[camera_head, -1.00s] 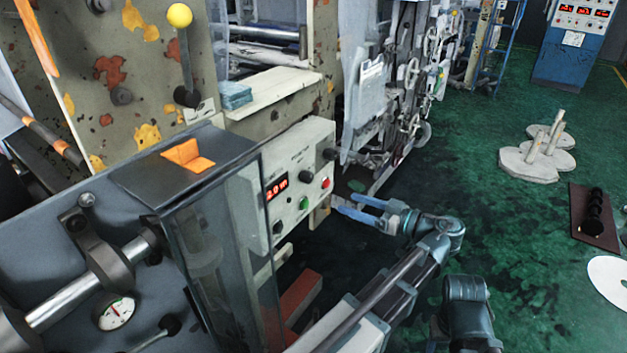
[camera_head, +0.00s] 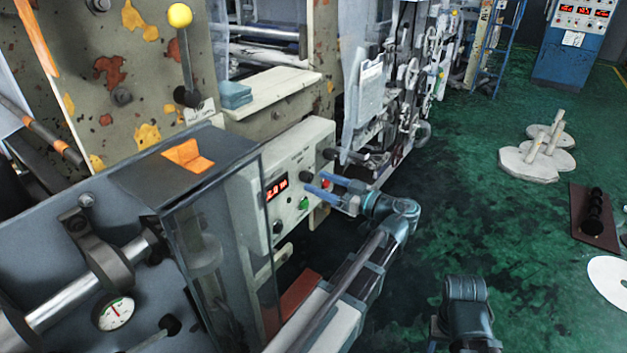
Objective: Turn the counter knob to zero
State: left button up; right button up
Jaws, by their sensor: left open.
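A pale control panel (camera_head: 291,158) has a red lit display (camera_head: 276,188), whose reading is too small to be sure of. Black knobs sit on the panel: one right of the display (camera_head: 305,177) and one low near the left edge (camera_head: 278,227). I cannot tell which is the counter knob. A green button (camera_head: 303,204) is between them, and a red button shows at the right, partly behind a finger. My left gripper (camera_head: 313,183) has two blue fingers, open and empty, pointing left at the panel close to the upper knob. I cannot tell whether they touch it.
A dark box with a clear front (camera_head: 215,250) stands left of the panel. A lever with a yellow ball (camera_head: 180,15) rises above. The green floor (camera_head: 440,200) at right is open, with pale discs with posts (camera_head: 535,160) further off.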

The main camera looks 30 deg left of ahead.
aim_at(306, 177)
pick_arm(q)
jog(key=shift+w+a, duration=0.1)
jog(key=shift+a, duration=1.25)
grip_shut()
